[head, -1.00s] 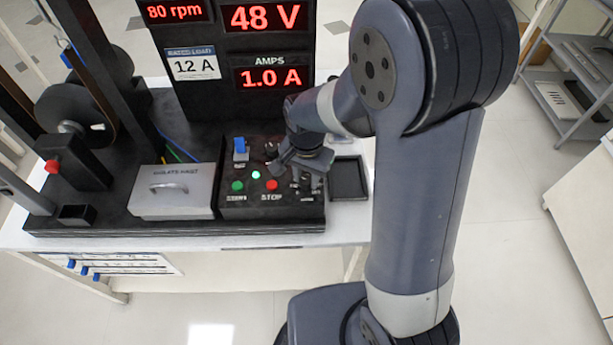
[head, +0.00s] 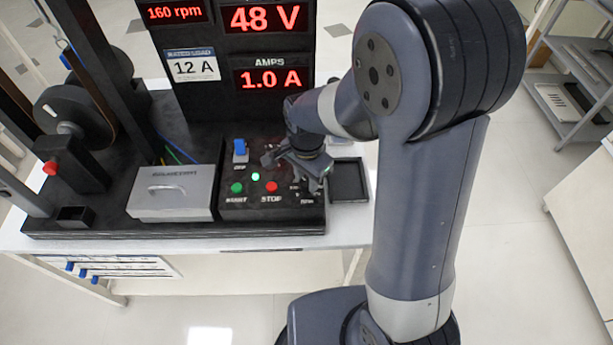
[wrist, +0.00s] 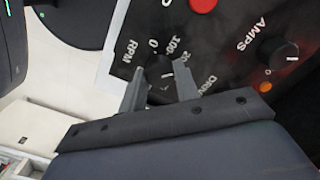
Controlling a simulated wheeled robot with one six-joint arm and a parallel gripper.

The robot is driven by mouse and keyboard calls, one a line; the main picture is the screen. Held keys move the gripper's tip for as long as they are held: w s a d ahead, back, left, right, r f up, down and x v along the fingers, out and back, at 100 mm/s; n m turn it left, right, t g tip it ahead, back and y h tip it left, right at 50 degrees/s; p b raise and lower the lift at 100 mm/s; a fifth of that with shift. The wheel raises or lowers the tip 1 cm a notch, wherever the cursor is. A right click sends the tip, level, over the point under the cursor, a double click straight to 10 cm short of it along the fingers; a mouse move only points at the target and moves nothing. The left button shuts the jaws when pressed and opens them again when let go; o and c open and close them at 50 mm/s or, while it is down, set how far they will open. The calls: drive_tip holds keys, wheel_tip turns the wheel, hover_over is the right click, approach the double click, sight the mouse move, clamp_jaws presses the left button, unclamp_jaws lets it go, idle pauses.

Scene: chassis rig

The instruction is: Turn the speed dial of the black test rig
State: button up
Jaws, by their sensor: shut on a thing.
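The speed dial (wrist: 159,71), a small dark knob marked RPM with a scale around it, sits between my gripper's fingers (wrist: 160,86) in the wrist view. My gripper (head: 304,177) is shut on it; in the head view the gripper hides the dial. The black test rig (head: 225,120) stands on a white table. Its speed display (head: 175,12) reads 160 rpm, with 48 V and 1.0 A on the displays beside and below it.
An AMPS knob (wrist: 280,53) lies to the right of the dial in the wrist view. A black tray (head: 349,181) lies right of the panel.

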sight(306, 181)
drive_tip(key=o, duration=1)
wheel_tip(306, 181, up, 11)
drive_tip(key=shift+f, duration=0.1)
drive_tip(key=shift+f, duration=0.1)
wheel_tip(306, 181, down, 11)
drive_tip(key=shift+r, duration=0.2)
idle(0.4)
idle(0.3)
